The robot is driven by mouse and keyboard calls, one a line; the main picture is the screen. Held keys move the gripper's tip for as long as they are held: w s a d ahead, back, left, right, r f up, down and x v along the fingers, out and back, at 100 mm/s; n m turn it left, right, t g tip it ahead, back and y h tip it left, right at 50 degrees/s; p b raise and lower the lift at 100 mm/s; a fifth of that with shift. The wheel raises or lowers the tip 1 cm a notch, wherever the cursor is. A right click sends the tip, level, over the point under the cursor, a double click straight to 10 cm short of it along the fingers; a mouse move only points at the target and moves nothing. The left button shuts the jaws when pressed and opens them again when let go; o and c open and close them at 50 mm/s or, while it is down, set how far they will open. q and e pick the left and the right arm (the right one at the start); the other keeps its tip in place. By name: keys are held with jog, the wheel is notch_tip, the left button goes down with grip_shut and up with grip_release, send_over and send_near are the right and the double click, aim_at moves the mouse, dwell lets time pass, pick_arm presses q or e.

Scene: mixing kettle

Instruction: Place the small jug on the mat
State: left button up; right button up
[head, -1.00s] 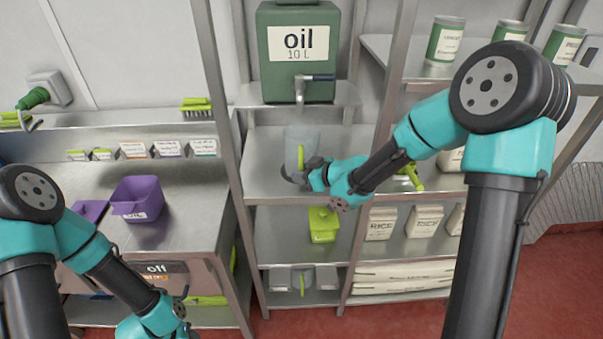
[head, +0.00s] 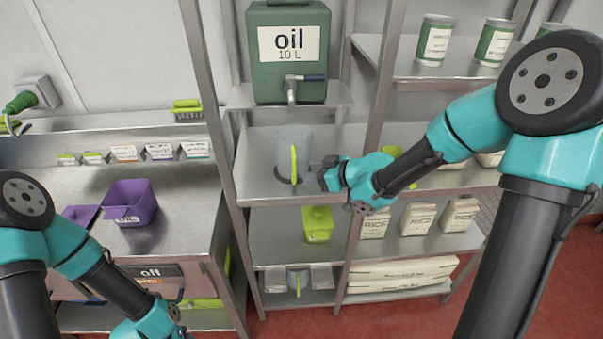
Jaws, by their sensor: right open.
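A clear jug (head: 306,147) with a bright green upright handle stands on the middle shelf, below the oil tap. A dark round mat (head: 280,176) shows as a curved edge at the jug's base; the jug appears to stand upright on it. My right gripper (head: 315,172) is open just right of the green handle, apart from it and empty. Another jug with a green handle (head: 298,284) stands on the lowest shelf. My left arm comes in at the lower left; its fingers are below the picture.
A green oil container (head: 290,85) with a tap stands on the shelf above. A lime green container (head: 318,224) is on the shelf below. Steel posts (head: 371,130) stand on both sides of the jug's shelf. A purple bin (head: 130,203) sits on the left counter.

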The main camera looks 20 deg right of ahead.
jog(key=shift+v, duration=2.6)
